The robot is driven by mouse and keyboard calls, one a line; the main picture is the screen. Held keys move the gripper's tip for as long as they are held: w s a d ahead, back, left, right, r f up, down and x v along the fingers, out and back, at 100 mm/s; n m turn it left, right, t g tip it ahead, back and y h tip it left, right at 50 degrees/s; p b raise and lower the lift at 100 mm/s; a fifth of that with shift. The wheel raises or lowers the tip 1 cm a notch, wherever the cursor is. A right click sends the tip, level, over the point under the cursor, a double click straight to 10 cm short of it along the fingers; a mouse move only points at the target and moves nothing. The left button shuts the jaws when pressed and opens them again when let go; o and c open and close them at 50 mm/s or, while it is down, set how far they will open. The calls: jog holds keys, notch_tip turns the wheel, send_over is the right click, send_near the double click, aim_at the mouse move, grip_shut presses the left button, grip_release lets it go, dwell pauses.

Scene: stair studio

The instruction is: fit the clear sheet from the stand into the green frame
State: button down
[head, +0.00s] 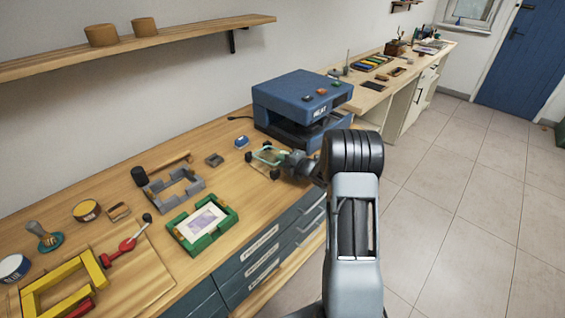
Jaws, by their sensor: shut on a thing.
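The green frame (229,224) lies on the workbench near its front edge, with a pale sheet bearing a greyish-purple print (203,221) inside it. The clear sheet (268,154) shows as a small see-through pane with a greenish edge, in front of the blue machine. My gripper (284,161) is at the pane's right side and is shut on it. The stand is hard to make out under the pane, so I cannot tell whether they touch. My gripper is to the right of and farther back than the green frame.
A grey frame (158,200) lies behind the green one. A blue heat machine (290,97) stands behind my gripper. A yellow frame (88,266) and a red-handled clamp (127,245) are at the front left. Bare bench top lies between the green frame and the pane.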

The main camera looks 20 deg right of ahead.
jog(key=shift+s+d+r, duration=0.2)
jog(key=shift+s+r, duration=0.05)
jog(key=shift+s, duration=0.1)
jog(key=r+p+v, duration=0.1)
jog(key=p+v, duration=0.1)
jog(key=v, duration=1.1)
jog(key=shift+s+r, duration=0.15)
jog(key=shift+r, duration=0.35)
jog(key=shift+d, duration=0.1)
